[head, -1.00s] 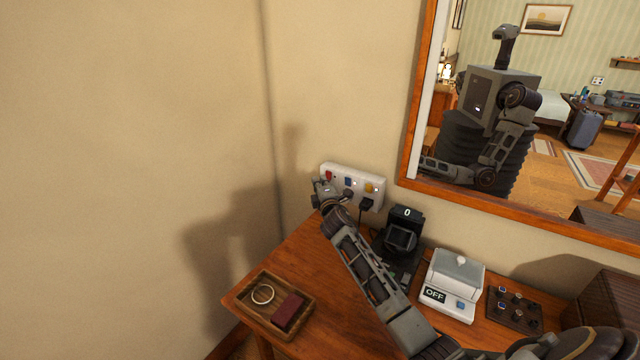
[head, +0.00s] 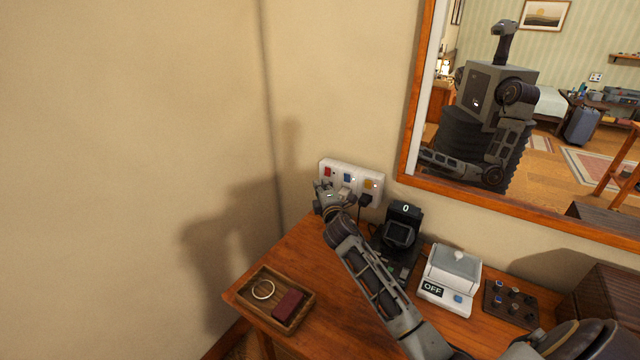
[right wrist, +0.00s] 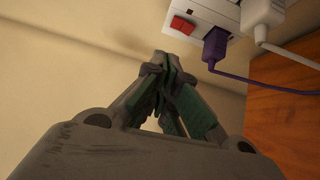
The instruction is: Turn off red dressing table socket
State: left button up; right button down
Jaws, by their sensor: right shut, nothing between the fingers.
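The white socket strip (head: 352,178) is on the wall above the dressing table. Its red switch (head: 328,171) is at the left end, with a blue switch (head: 348,178) and an orange switch (head: 369,184) to its right. In the right wrist view the red switch (right wrist: 183,25) shows beside a purple plug (right wrist: 216,45) and a white plug (right wrist: 262,14). My right gripper (head: 320,186) is just below the strip's left end; in the right wrist view its fingertips (right wrist: 162,57) are together and empty, apart from the red switch. My left gripper is out of view.
On the wooden dressing table (head: 300,250) are a tray (head: 251,302) with a ring and a dark red box, a black device (head: 400,235) showing 0, a white device (head: 450,280) reading OFF, and a dark jewellery board (head: 510,304). A mirror (head: 410,120) hangs above.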

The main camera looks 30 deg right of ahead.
jog(key=shift+r+v, duration=0.15)
jog(key=shift+v, duration=1)
jog(key=shift+r+v, duration=0.15)
jog(key=shift+v, duration=1)
jog(key=shift+f, duration=0.1)
